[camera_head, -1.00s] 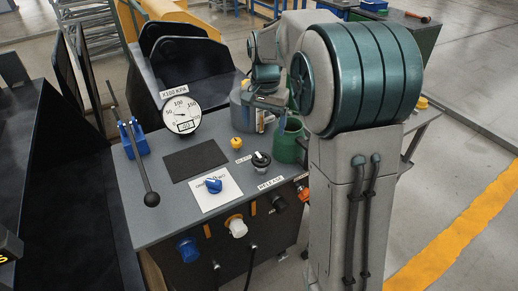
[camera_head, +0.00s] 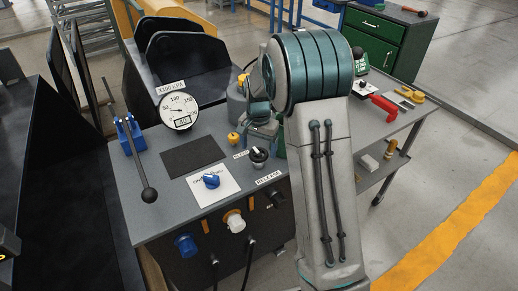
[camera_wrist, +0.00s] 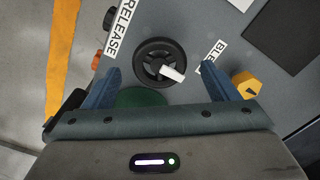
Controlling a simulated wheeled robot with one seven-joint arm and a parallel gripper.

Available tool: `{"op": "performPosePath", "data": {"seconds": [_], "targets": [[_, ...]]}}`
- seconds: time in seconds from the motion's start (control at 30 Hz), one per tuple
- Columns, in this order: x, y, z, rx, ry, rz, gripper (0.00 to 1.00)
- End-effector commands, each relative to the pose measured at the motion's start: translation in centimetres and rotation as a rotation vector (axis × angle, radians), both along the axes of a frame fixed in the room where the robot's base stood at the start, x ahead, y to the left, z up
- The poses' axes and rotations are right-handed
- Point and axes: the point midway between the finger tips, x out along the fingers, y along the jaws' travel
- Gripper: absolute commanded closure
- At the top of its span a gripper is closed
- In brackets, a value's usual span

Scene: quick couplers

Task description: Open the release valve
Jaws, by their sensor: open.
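A round black valve knob (camera_head: 258,155) with a white lever or pointer stands on the grey panel top, beside the RELEASE label (camera_head: 269,178) and the BLEED label (camera_head: 240,155). In the wrist view the knob (camera_wrist: 153,55) lies ahead of my gripper (camera_wrist: 162,72), roughly centred between the two blue fingertips. The white lever points toward the lower right there. My gripper (camera_head: 262,132) is open and empty, just behind the knob in the head view. I cannot tell whether the fingers touch it. My arm hides part of the area to its right.
A small yellow knob (camera_head: 234,139) stands left of the black knob; it shows near the right finger in the wrist view (camera_wrist: 247,86). A blue knob (camera_head: 211,180) sits on a white plate. A gauge (camera_head: 179,109) and a lever (camera_head: 148,195) are farther left. A green container (camera_wrist: 140,97) lies near the fingers.

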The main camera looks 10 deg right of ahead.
Motion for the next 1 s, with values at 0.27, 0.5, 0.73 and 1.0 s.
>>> {"op": "performPosePath", "data": {"seconds": [0.27, 0.5, 0.73, 1.0], "targets": [[-0.03, 0.01, -1.4, 0.0, 0.0, 0.0, 0.19], [-0.03, 0.03, -1.39, 0.0, 0.0, 0.001, 0.33], [-0.01, 0.03, -1.36, 0.001, -0.001, 0.001, 0.64], [0.0, 0.04, -1.37, 0.001, -0.001, 0.047, 0.64]]}}
